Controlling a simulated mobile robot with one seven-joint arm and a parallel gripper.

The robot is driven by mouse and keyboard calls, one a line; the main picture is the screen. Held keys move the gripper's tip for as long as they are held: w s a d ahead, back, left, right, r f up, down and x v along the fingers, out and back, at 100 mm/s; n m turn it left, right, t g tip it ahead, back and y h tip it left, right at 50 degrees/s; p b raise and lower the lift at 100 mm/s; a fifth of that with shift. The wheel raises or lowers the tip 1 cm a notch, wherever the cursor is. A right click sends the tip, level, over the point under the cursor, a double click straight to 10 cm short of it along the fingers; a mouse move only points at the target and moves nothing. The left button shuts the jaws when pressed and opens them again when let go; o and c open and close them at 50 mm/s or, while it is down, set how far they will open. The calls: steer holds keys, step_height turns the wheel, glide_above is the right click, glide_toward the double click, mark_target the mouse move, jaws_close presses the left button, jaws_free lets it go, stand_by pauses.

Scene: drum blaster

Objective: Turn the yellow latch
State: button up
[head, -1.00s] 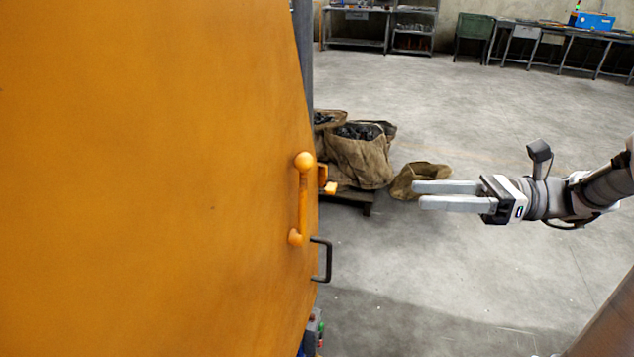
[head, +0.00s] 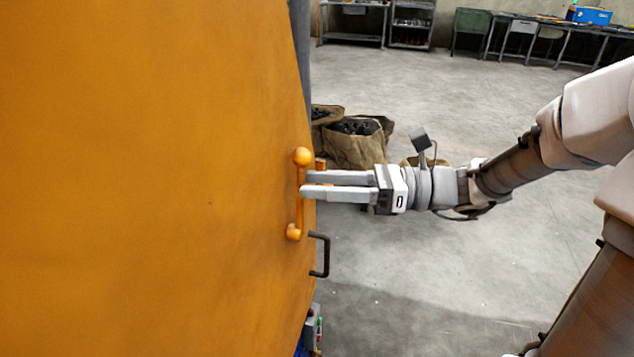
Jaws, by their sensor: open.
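The yellow latch (head: 300,215) is an upright handle near the right edge of the large orange door panel (head: 150,180). It has a round knob (head: 302,156) at its top and a smaller rounded end at its bottom. My gripper (head: 304,184) is open, its two fingers pointing left. The fingertips are at the upper half of the latch bar, just below the knob. I cannot tell whether they touch it. A small orange catch beside the latch is partly hidden by my fingers.
A black pull handle (head: 322,255) sticks out from the door edge below my gripper. Brown sacks (head: 355,143) with dark contents stand behind my gripper. Workbenches and shelves line the far wall. The grey floor (head: 440,285) to the right is clear.

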steer(key=shift+a, duration=0.35)
jaws_close()
stand_by(1.2)
